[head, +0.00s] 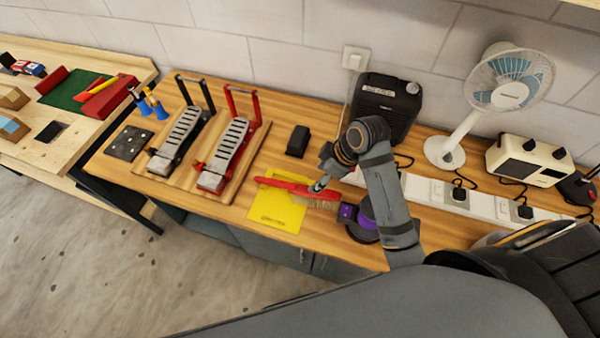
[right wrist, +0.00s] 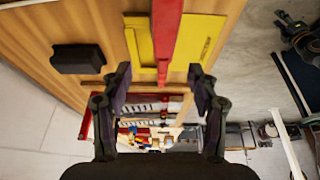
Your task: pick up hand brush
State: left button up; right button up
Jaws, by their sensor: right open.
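The hand brush (head: 283,184) is red with pale bristles along one side. It lies on the wooden bench, its handle reaching over a yellow sheet (head: 270,212). My right gripper (head: 321,184) is at the brush's bristle end in the head view, partly hiding it. In the right wrist view, the red brush (right wrist: 165,35) runs down the middle, in line with the gap between the open fingers of the gripper (right wrist: 159,80). Nothing is held between them. My left gripper is not in view.
A black block (head: 298,141) lies behind the brush. A purple round object (head: 361,228) sits right of it. Pedal-like devices (head: 226,155) stand to the left. A black speaker (head: 386,104), a fan (head: 510,85) and a white power strip (head: 480,205) are at the back and right.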

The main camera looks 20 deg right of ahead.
aim_at(305, 189)
jog(key=f, duration=0.2)
jog(key=s+a+f+p, duration=0.1)
jog(key=shift+a, duration=0.1)
jog(key=shift+w+a+f, duration=0.25)
jog(key=shift+w+f, duration=0.3)
jog(key=shift+f, duration=0.15)
jog(key=shift+w+a+f+p, duration=0.2)
jog(key=shift+w+f+p, duration=0.2)
jog(key=shift+p, duration=0.15)
jog(key=p+x, duration=0.1)
jog(key=x, duration=0.2)
jog(key=shift+a+f, duration=0.2)
jog(key=shift+f, duration=0.05)
jog(key=shift+w+f, duration=0.1)
jog(key=shift+f, duration=0.2)
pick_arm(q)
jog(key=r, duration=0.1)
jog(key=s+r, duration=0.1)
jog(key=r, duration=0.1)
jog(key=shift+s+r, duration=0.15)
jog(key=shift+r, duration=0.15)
pick_arm(e)
grip_shut()
